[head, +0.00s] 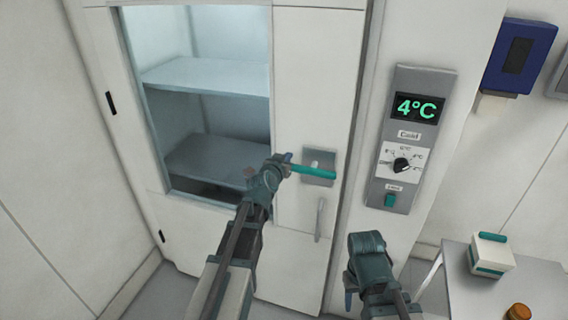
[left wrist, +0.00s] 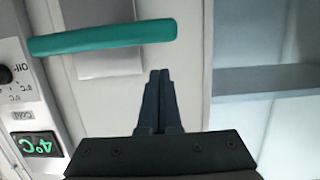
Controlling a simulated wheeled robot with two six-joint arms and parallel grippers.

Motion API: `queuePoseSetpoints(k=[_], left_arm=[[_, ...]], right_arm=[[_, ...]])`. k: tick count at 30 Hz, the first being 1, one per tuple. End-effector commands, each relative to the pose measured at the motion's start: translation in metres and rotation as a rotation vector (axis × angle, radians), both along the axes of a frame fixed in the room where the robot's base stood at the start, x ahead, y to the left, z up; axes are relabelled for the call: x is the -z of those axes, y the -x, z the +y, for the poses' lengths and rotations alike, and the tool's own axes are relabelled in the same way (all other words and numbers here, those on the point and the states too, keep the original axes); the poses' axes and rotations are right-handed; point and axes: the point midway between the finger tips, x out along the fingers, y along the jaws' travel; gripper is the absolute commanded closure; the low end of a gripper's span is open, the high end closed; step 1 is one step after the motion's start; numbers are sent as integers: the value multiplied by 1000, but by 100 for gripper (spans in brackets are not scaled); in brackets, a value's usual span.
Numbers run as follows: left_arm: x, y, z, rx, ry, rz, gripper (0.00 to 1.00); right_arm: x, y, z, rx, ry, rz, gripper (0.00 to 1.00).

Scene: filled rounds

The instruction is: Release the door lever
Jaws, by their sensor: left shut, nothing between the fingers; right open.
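The teal door lever (head: 318,173) is a level bar in front of a grey plate (head: 320,155) on the white cold-room door (head: 311,80). The lever also crosses the upper part of the left wrist view (left wrist: 100,38). My left gripper (head: 287,158) is shut and empty. It is at the lever's left end, slightly above it in the head view.
A grey control panel (head: 413,105) reading 4°C, with a black dial (head: 402,165) and teal switch (head: 390,200), is right of the door. A vertical handle (head: 320,220) is below the lever. A side table (head: 470,301) holds a white-and-teal box (head: 491,255) and an orange-capped jar (head: 518,312).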

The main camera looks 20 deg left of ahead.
Motion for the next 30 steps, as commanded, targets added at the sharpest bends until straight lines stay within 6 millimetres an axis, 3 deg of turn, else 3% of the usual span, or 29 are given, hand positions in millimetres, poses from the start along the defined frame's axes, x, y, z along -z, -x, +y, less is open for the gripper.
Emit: queuePoseSetpoints(k=[1,7,30], left_arm=[[12,1,0,0,0,0,100],[23,1,0,0,0,0,100],[30,1,0,0,46,1,100]], right_arm=[[12,0,0,-1,0,0,50],[23,0,0,-5,1,0,50],[31,0,0,-7,1,0,50]])
